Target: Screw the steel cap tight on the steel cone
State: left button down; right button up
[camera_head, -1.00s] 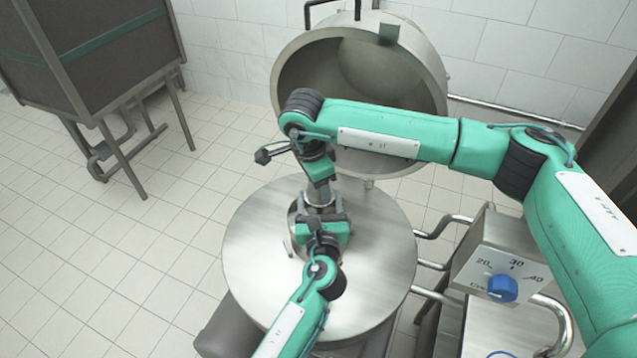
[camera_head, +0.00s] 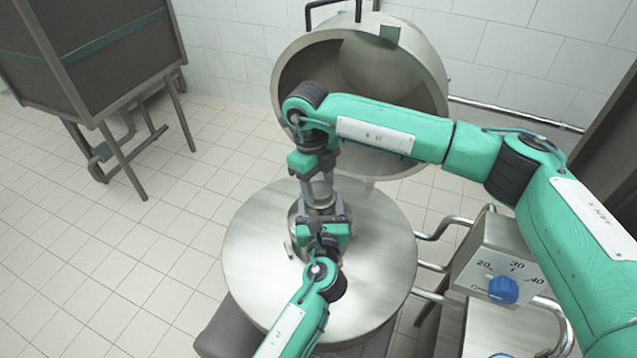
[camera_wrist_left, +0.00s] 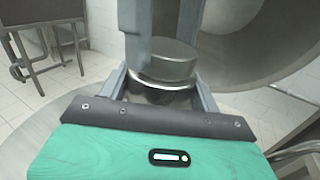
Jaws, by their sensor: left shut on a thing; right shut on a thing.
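The steel cap (camera_wrist_left: 165,58) shows in the left wrist view as a short, smooth disc sitting over the steel cone (camera_wrist_left: 158,90). I cannot tell how tightly they are joined. In the head view the cap (camera_head: 320,195) is mostly covered by the arms. My left gripper (camera_head: 322,214) is shut on the cone from the near side, with one finger on each side. My right gripper (camera_head: 319,192) reaches down from above and is shut on the cap. The cone's lower part is largely hidden.
A control box with a blue knob (camera_head: 503,289) and bent pipes are at right. A dark cabinet (camera_head: 100,55) stands at far left.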

jog(key=shift+r, duration=0.1)
jog(key=o, duration=1)
jog(key=shift+r, duration=2.2)
jog(key=shift+c, duration=0.5)
jog(key=shift+n, duration=0.3)
